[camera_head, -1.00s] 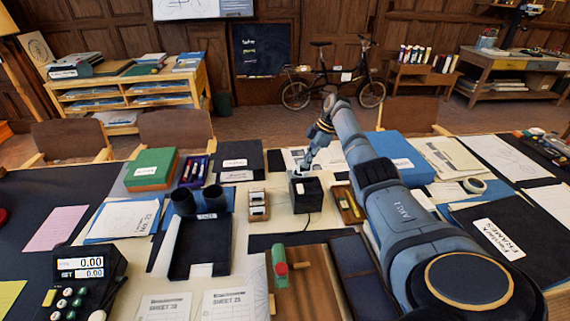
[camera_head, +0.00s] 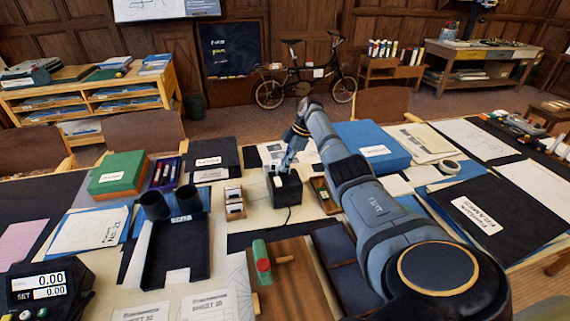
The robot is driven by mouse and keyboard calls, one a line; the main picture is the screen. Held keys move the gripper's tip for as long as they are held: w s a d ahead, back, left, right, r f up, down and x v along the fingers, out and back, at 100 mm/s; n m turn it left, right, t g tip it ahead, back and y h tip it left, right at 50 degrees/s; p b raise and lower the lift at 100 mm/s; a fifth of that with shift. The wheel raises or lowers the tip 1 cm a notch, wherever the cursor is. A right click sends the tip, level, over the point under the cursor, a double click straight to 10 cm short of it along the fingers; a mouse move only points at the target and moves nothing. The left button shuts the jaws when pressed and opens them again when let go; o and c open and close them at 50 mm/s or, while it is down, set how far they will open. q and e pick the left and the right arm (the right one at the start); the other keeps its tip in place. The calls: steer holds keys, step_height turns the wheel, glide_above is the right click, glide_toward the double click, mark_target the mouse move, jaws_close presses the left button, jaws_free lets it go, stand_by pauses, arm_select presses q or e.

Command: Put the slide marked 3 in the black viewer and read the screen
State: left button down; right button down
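The black viewer (camera_head: 288,189) is a small dark box standing in the middle of the table, with a cable at its front. My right gripper (camera_head: 278,172) is at the viewer's top left, pointing down. A small pale patch shows under its fingertips; I cannot tell whether it is a slide or part of the viewer. The fingers are too small to tell open from shut. A small wooden rack (camera_head: 235,212) with pale slides stands left of the viewer; their numbers are too small to read. No slide marked 3 can be made out. My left gripper is not in view.
A narrow wooden tray (camera_head: 325,197) is right of the viewer. A green box (camera_head: 118,176) and a blue box (camera_head: 372,143) stand farther back.

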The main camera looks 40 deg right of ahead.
steer(key=shift+f, duration=0.35)
steer(key=c, duration=1.4)
jaws_free()
steer(key=shift+c, duration=0.2)
steer(key=shift+r, duration=0.15)
steer(key=v, duration=1.1)
steer(key=shift+d+r, duration=0.2)
steer(key=shift+r, duration=0.1)
